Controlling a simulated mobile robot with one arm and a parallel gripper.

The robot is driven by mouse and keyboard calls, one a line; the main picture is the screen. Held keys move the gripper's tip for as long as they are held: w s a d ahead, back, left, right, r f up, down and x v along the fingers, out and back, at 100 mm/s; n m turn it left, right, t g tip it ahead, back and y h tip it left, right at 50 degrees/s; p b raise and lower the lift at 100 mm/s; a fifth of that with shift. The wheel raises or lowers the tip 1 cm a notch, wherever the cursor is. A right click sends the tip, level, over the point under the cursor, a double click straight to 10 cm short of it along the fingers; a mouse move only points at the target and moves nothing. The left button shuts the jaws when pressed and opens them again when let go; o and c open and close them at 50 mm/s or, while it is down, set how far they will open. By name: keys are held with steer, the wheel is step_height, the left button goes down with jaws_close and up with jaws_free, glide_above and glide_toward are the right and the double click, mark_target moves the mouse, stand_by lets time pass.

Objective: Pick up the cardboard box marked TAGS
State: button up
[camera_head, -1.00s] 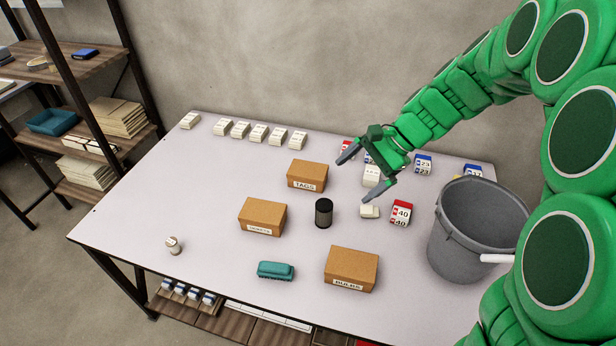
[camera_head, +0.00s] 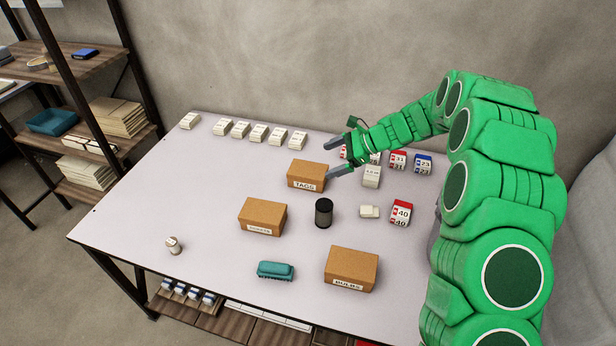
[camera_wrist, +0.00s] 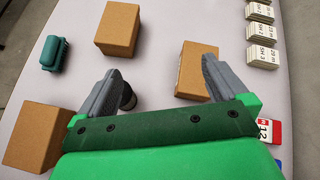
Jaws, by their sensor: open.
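The cardboard box marked TAGS (camera_head: 307,174) stands on the table left of my gripper (camera_head: 331,159) in the head view. Its label faces the front. My gripper is open and empty, with its fingertips pointing left just beside the box's right end. In the wrist view, the TAGS box (camera_wrist: 195,72) lies by the right fingertip, partly covered by that finger. The gap between the fingers (camera_wrist: 161,65) shows bare table. I cannot tell whether the finger touches the box.
A black cylinder (camera_head: 323,212), a second cardboard box (camera_head: 262,217) and the BULBS box (camera_head: 351,268) stand nearer the front. A teal object (camera_head: 276,270) lies near the front edge. Small white boxes (camera_head: 258,133) line the back. The table's left side is mostly clear.

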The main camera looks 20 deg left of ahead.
mark_target(309, 170)
steer(key=w+a+f+m, duration=0.1)
steer(key=w+f, duration=0.1)
steer(key=f, duration=0.2)
steer(key=w+a+f+m+t+y, duration=0.1)
steer(key=w+f+m, duration=0.1)
steer(key=w+f, duration=0.1)
steer(key=w+a+f+m, duration=0.1)
steer(key=w+f, duration=0.2)
steer(key=f, duration=0.2)
steer(key=shift+w+m+t+y, duration=0.2)
steer(key=shift+m+t+y, duration=0.1)
steer(key=shift+x, duration=1.25)
steer(key=shift+a+r+x, duration=0.1)
steer(key=shift+r+x, duration=0.1)
steer(key=shift+x, duration=1.15)
steer(key=shift+a+r+x, duration=0.1)
steer(key=shift+r+x, duration=0.05)
steer(key=shift+x, duration=1.2)
steer(key=c, duration=0.9)
